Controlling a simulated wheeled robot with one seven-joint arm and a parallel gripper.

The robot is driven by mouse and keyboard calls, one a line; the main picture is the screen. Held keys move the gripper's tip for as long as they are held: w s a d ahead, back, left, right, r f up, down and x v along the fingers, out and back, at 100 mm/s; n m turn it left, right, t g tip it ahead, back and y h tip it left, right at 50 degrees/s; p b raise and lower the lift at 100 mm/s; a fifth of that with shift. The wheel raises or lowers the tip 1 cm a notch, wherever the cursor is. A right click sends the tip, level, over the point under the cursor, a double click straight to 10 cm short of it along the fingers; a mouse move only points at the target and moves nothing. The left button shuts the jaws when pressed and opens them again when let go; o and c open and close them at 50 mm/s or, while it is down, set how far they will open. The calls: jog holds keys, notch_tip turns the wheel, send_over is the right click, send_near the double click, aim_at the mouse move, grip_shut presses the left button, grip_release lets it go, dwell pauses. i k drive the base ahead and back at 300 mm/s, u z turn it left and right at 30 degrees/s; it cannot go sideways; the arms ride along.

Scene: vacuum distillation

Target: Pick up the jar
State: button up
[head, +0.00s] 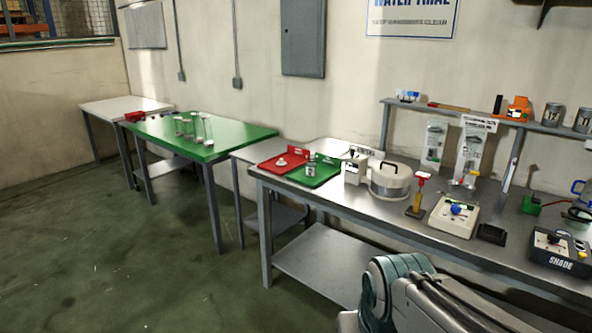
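A small jar-like container (311,168) stands on the green tray (325,178) at the left end of the long metal bench. It is small in the picture, so its details are unclear. Several clear glass vessels (202,128) stand on the green-topped table further back; I cannot tell if any of them is a jar. Grey and teal links of my own arm show at the bottom right, in front of the bench. My gripper is not in view.
A red tray (280,160) with a small pale item lies left of the green tray. A white box (354,169) and a round metal pot (389,180) stand close on its right. Devices crowd the bench (400,214) further right. The floor (130,270) at left is clear.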

aim_at(311, 168)
jog(key=u, duration=0.8)
jog(key=i, duration=3.25)
jog(key=z, duration=3.3)
jog(key=i, duration=0.2)
jog(key=z, duration=0.05)
